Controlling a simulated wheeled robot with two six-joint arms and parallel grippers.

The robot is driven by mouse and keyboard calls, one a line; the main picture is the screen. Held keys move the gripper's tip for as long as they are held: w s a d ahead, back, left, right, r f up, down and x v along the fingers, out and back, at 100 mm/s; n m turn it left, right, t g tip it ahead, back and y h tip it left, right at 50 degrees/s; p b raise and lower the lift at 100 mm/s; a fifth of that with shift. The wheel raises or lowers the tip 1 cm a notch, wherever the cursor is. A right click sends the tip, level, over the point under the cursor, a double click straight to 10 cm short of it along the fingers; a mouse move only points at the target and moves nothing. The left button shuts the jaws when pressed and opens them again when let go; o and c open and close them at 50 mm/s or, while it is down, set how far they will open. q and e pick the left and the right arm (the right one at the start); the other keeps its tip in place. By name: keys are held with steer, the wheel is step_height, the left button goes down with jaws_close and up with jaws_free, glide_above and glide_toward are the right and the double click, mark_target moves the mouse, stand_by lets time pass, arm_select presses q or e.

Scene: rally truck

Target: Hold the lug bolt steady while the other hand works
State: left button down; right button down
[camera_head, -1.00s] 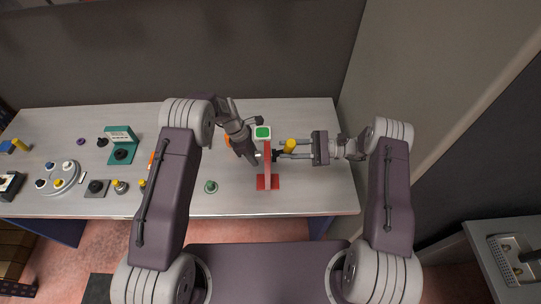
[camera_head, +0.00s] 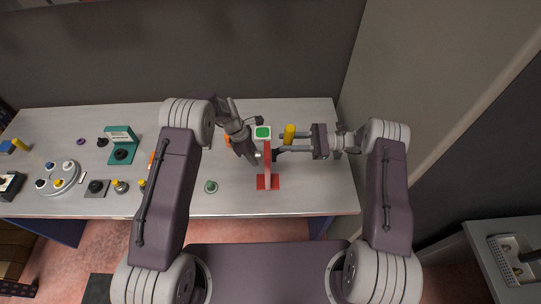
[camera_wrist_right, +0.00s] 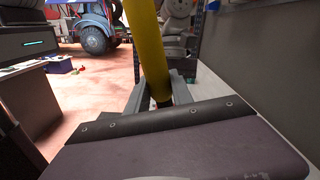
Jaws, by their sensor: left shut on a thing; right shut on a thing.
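A red upright stand (camera_head: 267,181) is near the right end of the workbench. My left gripper (camera_head: 257,157) is shut at the left side of the stand's upright. A small light piece shows at its tips, probably the lug bolt, mostly hidden. My right gripper (camera_head: 281,150) is on the right side of the stand, shut on a tool with a yellow handle (camera_head: 289,131). A dark tool end lies close to the upright; I cannot tell if it touches the bolt. In the right wrist view the yellow handle (camera_wrist_right: 149,48) rises from between the fingers (camera_wrist_right: 158,92).
A teal stand (camera_head: 121,143), a grey round tray (camera_head: 58,183) and several small parts fill the bench's left side. The front right of the bench is clear.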

steer(key=shift+w+r+m, duration=0.15)
steer(key=shift+w+m, duration=0.65)
steer(key=shift+w, duration=0.1)
steer(key=shift+w, duration=0.25)
steer(key=shift+s+n, duration=0.3)
steer(key=shift+s, duration=0.3)
steer(key=c, duration=1.9)
jaws_free()
jaws_close()
